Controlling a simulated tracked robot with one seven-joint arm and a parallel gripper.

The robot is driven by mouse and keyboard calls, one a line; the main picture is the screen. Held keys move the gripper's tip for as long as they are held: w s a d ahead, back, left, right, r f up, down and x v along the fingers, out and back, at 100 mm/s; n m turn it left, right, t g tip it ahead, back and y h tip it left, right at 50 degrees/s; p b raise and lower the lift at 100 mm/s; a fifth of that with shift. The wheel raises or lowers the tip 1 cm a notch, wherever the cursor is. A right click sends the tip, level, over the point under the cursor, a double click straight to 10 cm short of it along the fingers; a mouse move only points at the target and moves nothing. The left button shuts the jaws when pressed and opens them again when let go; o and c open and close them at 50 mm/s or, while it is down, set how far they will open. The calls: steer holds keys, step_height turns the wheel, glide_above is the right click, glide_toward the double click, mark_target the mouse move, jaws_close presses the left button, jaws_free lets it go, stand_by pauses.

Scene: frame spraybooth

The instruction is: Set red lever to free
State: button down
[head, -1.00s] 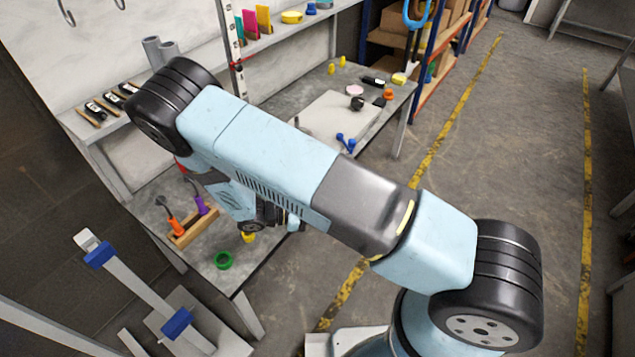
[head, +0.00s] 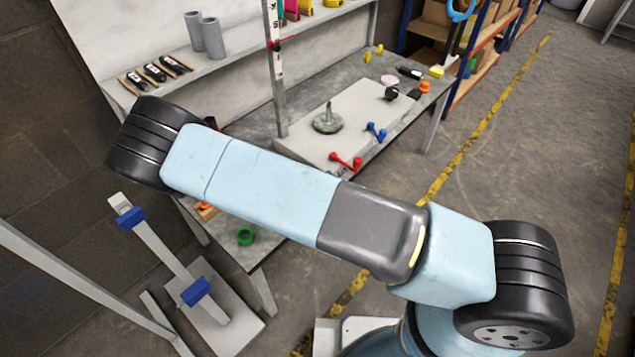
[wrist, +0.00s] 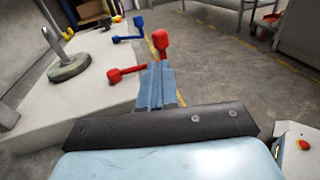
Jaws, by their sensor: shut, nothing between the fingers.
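The red lever (head: 345,161) sits at the near edge of the pale slab on the bench in the head view. In the wrist view its red base (wrist: 114,76) is left of my fingertips, its arm runs right, and its red knob (wrist: 160,40) stands up just beyond them. My gripper (wrist: 155,80) is shut and empty, with its fingers together close in front of the lever. I cannot tell whether they touch it. My gripper is hidden behind my arm in the head view.
A blue lever (head: 376,132) stands farther along the same slab (head: 297,143); it also shows in the wrist view (wrist: 127,38). A grey round base with a post (head: 327,121) stands left of the red lever. Open floor lies to the right of the bench.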

mark_target(354, 165)
steer(key=x, duration=0.8)
steer(key=shift+w+d+f, duration=0.1)
steer(key=shift+d, duration=0.05)
steer(key=shift+d, duration=0.2)
steer(key=shift+a, duration=0.25)
